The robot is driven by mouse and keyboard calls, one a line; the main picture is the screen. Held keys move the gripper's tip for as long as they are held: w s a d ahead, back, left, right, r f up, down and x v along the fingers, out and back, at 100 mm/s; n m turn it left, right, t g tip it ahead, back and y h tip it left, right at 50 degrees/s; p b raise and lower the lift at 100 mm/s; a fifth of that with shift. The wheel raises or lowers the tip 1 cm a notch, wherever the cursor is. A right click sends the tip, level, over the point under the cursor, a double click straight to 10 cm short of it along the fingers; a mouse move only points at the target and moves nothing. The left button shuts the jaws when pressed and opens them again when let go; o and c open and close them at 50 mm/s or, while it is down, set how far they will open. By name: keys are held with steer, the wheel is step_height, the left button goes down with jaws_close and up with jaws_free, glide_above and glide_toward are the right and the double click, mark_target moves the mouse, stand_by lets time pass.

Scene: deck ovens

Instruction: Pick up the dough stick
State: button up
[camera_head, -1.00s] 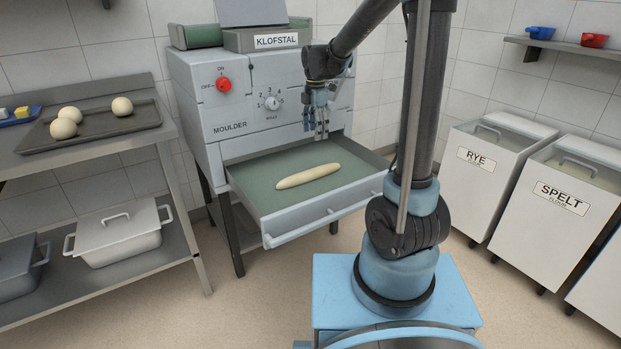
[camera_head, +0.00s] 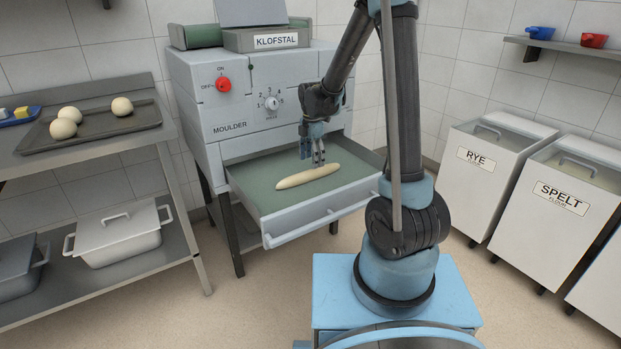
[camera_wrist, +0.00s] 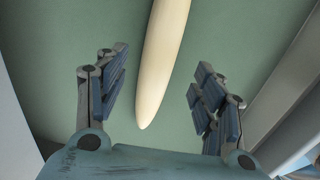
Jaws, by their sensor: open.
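The dough stick (camera_head: 308,176) is pale and long with tapered ends. It lies on the green floor of the moulder's pulled-out drawer (camera_head: 325,212). My gripper (camera_head: 316,160) points down just above and behind the stick, near its right half. In the wrist view my gripper (camera_wrist: 160,100) is open and empty, its two blue-padded fingers apart. There the dough stick (camera_wrist: 158,65) runs from the top edge down between the fingers, with one tapered end near the gripper's palm. I cannot tell exactly how high the fingertips are above it.
The grey moulder (camera_head: 245,100) stands behind the drawer. A steel rack (camera_head: 90,150) at left bears a tray (camera_head: 145,116) with several dough balls. Flour bins (camera_head: 478,170) stand at right.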

mark_target(310, 172)
steer(key=shift+s+a+f, duration=0.1)
steer(key=shift+a+f, duration=0.05)
steer(key=shift+f, duration=1.35)
steer(key=shift+s+a+f, duration=0.1)
steer(key=shift+a+f, duration=0.05)
steer(key=shift+f, duration=1.35)
steer(key=shift+f, duration=0.25)
steer(key=c, duration=1.2)
